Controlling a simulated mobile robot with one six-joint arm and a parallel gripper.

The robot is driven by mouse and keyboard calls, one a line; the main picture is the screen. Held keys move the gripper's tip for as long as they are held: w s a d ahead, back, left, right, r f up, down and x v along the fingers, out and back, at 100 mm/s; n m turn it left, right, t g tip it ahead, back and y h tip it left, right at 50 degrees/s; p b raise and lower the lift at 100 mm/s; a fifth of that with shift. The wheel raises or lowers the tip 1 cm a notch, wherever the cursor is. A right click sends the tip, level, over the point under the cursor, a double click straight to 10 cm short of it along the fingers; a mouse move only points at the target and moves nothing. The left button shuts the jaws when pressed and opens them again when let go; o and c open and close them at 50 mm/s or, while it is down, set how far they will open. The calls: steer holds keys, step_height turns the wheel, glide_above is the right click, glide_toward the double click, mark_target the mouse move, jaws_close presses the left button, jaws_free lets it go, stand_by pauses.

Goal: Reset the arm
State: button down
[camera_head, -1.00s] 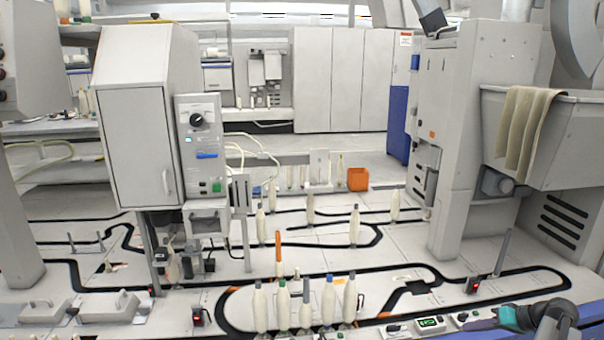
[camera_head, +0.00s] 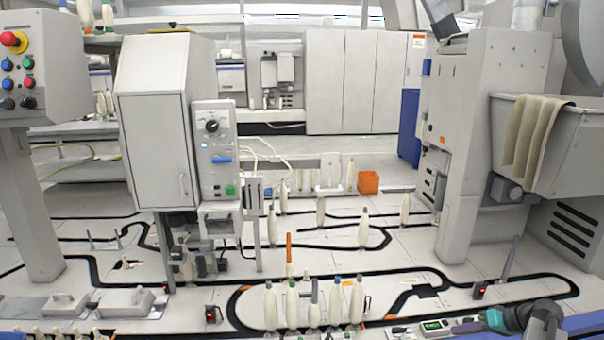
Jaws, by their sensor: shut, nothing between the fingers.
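Part of my arm, with a teal section and a dark grey joint, shows at the bottom right of the head view. It lies low, in front of the white deck (camera_head: 400,262). My gripper's fingers cannot be made out, as that end of the arm is outside the picture or hidden. No object can be seen held by the visible arm part.
Several white bobbins stand upright in a front row (camera_head: 314,308), left of my arm. A grey cabinet (camera_head: 150,130) stands at left, a button panel (camera_head: 52,75) at far left, a tall machine (camera_head: 480,150) at right, and an orange bin (camera_head: 368,182) behind.

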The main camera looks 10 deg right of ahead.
steer(key=w+a+n+g+y+p, duration=0.15)
steer(key=w+a+p, duration=0.3)
steer(key=a, duration=0.55)
steer(key=s+a+f+n+g+p, duration=0.1)
steer(key=s+a+f+g+p, duration=0.15)
steer(key=a+p, duration=0.7)
steer(key=s+a+f+n+g+p, duration=0.2)
steer(key=s+a+g, duration=0.15)
steer(key=a, duration=1.35)
steer(key=s+a+f+g+h+p, duration=0.1)
steer(key=s+a+g+p, duration=0.1)
steer(key=s+a+p, duration=0.5)
steer(key=s+a+g+h+p, duration=0.1)
steer(key=s+a+g+p, duration=0.2)
steer(key=s, duration=0.7)
steer(key=s+d+f+m+h+p, duration=0.1)
steer(key=s+d+m+h, duration=0.1)
steer(key=s+h, duration=0.3)
steer(key=s+d, duration=0.1)
steer(key=s, duration=0.2)
steer(key=shift+s+d+f+m, duration=0.15)
steer(key=shift+s+d+m, duration=0.2)
steer(key=shift+d, duration=0.05)
